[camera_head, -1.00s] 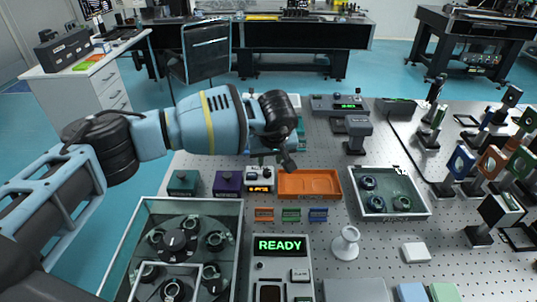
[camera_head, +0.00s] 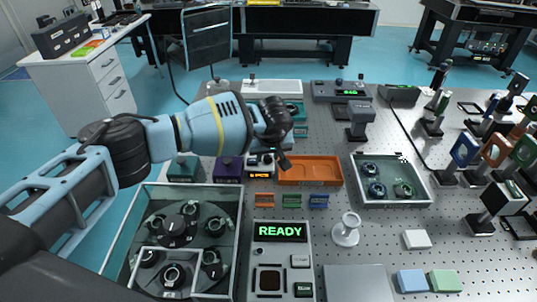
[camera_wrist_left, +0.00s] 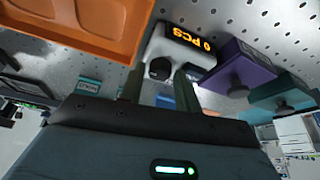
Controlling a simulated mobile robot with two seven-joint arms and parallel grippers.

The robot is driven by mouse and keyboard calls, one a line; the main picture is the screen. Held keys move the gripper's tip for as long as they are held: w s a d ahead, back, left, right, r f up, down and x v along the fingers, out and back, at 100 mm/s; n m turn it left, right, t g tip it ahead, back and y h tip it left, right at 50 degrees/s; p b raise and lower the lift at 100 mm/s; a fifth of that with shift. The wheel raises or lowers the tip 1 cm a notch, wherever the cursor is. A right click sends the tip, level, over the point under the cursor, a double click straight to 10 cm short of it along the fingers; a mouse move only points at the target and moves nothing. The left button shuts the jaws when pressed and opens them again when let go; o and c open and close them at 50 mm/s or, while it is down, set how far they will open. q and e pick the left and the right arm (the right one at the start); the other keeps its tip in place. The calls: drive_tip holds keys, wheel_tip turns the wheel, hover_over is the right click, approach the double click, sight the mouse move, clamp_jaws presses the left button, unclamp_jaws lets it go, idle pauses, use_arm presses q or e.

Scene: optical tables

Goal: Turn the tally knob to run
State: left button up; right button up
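The tally counter (camera_head: 261,163) is a small white box with an orange display, between a purple box and an orange tray. In the left wrist view the counter (camera_wrist_left: 184,46) reads "0 PCS" and has a black round knob (camera_wrist_left: 160,69) on its front. Contact with the knob cannot be told. My right gripper is not in view.
The orange tray (camera_head: 311,183) lies right of the counter; the purple box (camera_head: 229,168) and a teal box (camera_head: 184,170) stand left. In front are small coloured blocks and a panel reading "READY" (camera_head: 280,231). A glass-walled case (camera_head: 238,220) stands front left.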

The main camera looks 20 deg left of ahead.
use_arm(q)
drive_tip(key=c, duration=0.7)
